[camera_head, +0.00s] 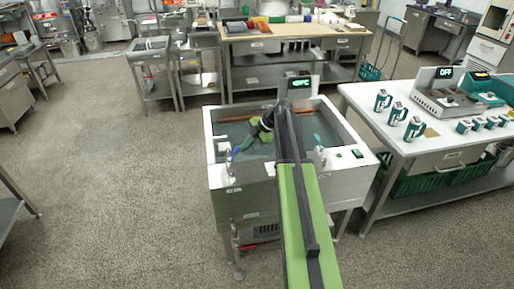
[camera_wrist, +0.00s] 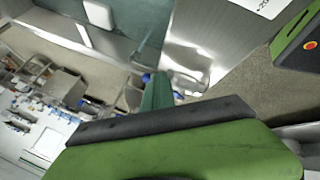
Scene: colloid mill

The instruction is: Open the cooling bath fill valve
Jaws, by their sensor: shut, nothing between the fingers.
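The cooling bath (camera_head: 216,190) is a pale open tub of water in the middle of the head view. A slim metal fitting with a blue part (camera_head: 235,152), which looks like the fill valve, stands at its front left rim. My gripper (camera_head: 243,145) reaches down and left over the bath, its fingertips close to the blue part. Its teal fingers also show in the wrist view (camera_wrist: 157,92), shut with nothing between them. Small blue patches (camera_wrist: 147,77) show beside the fingertips there. I cannot tell whether they touch, nor how the valve handle is turned.
A red-handled fitting (camera_head: 246,247) sits low under the bath. A lit display (camera_head: 300,83) stands at its back edge. A white table (camera_head: 425,145) with teal-and-white devices is close on the right. The floor (camera_head: 110,170) to the left is clear.

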